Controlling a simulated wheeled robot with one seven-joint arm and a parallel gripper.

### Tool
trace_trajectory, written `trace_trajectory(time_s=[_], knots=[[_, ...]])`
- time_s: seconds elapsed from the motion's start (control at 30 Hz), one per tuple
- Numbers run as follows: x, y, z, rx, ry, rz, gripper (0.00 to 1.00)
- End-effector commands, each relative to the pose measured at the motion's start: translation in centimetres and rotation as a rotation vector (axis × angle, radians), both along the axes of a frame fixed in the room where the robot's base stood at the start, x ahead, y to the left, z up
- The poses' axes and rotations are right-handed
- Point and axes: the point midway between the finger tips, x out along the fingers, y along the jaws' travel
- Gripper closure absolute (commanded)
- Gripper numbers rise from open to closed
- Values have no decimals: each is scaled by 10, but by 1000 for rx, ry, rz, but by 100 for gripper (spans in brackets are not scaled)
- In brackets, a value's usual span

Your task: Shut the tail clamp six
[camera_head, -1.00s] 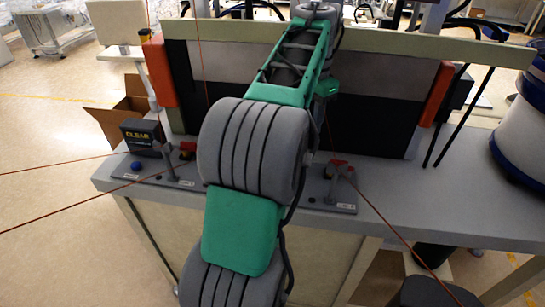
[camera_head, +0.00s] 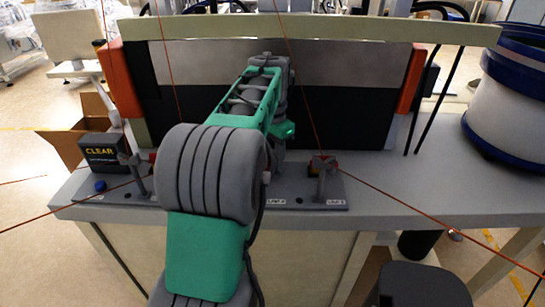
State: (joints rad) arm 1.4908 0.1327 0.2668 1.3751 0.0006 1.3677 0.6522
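Upright grey clamps with red parts stand on a low dark strip (camera_head: 312,202) along the front of the bench. One clamp (camera_head: 322,180) is at the right end and another clamp (camera_head: 138,178) is at the left. White labels are on the strip, too small to read surely, so I cannot tell which clamp is six. Whether either clamp is open or shut is unclear. My arm crosses the middle of the strip and hides part of it. My wrist hangs down behind the large grey arm joint, left of the right clamp. My gripper's fingers are hidden.
A thin red line runs from the right clamp down to the right. A black "CLEAR" box (camera_head: 103,155) stands at the left bench end. An upright panel with orange ends (camera_head: 410,80) backs the strip. A white and blue bowl feeder (camera_head: 520,110) stands right. The right benchtop is clear.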

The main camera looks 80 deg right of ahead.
Motion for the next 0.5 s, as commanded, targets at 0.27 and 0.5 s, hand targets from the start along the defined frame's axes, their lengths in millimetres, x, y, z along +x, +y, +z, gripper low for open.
trace_trajectory(time_s=[0.27, 0.5], knots=[[0, 0, -1, 0, 0, 0, 69], [0, 0, -1, -1, 1, 0, 88]])
